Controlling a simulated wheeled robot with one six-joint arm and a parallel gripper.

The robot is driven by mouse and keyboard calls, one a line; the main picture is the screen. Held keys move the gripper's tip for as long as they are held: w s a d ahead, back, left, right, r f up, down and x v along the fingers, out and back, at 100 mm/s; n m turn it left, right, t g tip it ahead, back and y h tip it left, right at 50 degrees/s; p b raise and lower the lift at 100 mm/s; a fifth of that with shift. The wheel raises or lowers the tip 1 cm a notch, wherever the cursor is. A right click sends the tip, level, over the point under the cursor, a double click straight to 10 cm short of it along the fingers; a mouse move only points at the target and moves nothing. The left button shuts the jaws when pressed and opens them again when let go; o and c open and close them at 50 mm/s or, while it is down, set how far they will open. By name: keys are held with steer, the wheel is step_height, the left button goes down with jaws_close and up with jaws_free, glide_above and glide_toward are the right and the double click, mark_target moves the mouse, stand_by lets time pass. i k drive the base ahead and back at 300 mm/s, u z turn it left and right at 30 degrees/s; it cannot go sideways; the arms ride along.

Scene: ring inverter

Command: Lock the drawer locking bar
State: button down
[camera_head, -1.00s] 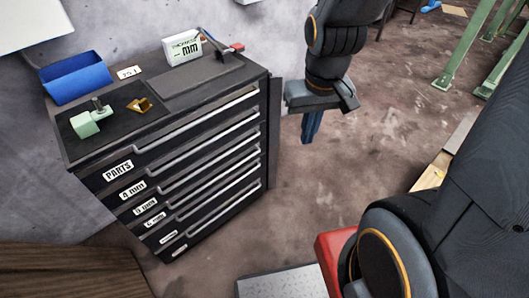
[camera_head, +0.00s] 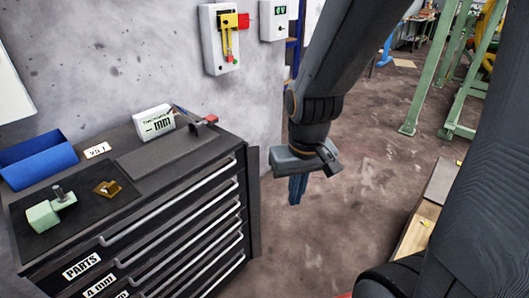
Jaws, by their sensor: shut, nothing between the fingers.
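The dark drawer cabinet (camera_head: 140,218) stands at the left, with several drawers with pale handles and labels such as PARTS. The drawers look closed. A dark upright strip (camera_head: 254,205), seemingly the locking bar, runs along the cabinet's front right edge. It stands beside the drawer fronts, not across them; its lower end and any catch cannot be made out. My gripper (camera_head: 297,203), with blue fingers pointing down, is shut and empty. In the picture it is to the right of the strip, apart from it, near the height of the strip's upper part.
On the cabinet top are a blue bin (camera_head: 38,160), a pale green vise-like item (camera_head: 50,212), a brass piece (camera_head: 107,188) and a white box (camera_head: 155,121). A wall switch box (camera_head: 221,40) hangs behind. Bare floor (camera_head: 350,230) lies right of the cabinet. Green posts (camera_head: 432,70) stand farther back.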

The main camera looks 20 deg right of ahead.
mark_target(253, 151)
steer(key=z, duration=0.15)
steer(key=i, duration=0.9)
steer(key=u, duration=0.15)
